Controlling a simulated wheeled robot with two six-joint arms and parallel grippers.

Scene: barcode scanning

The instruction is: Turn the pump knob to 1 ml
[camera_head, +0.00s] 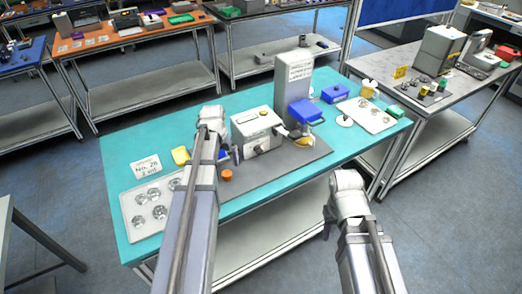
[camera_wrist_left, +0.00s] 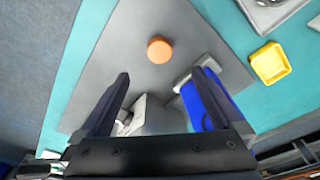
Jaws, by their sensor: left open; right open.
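A light grey box-shaped device (camera_head: 256,128) stands on the dark mat of the teal table. An orange round piece (camera_head: 227,175) lies on the mat and shows beyond the fingertips in the left wrist view (camera_wrist_left: 160,50). My left gripper (camera_wrist_left: 165,85) is open over the mat, with a grey-white object (camera_wrist_left: 152,115) partly hidden between and below its fingers. A blue object (camera_wrist_left: 217,98) is beside its right finger. My right gripper (camera_head: 326,222) is open in front of the table's front edge, its fingers mostly hidden.
A yellow tray (camera_head: 181,155) is left of my left wrist. A tray of round parts (camera_head: 142,216) lies at the left, another (camera_head: 375,117) at the right.

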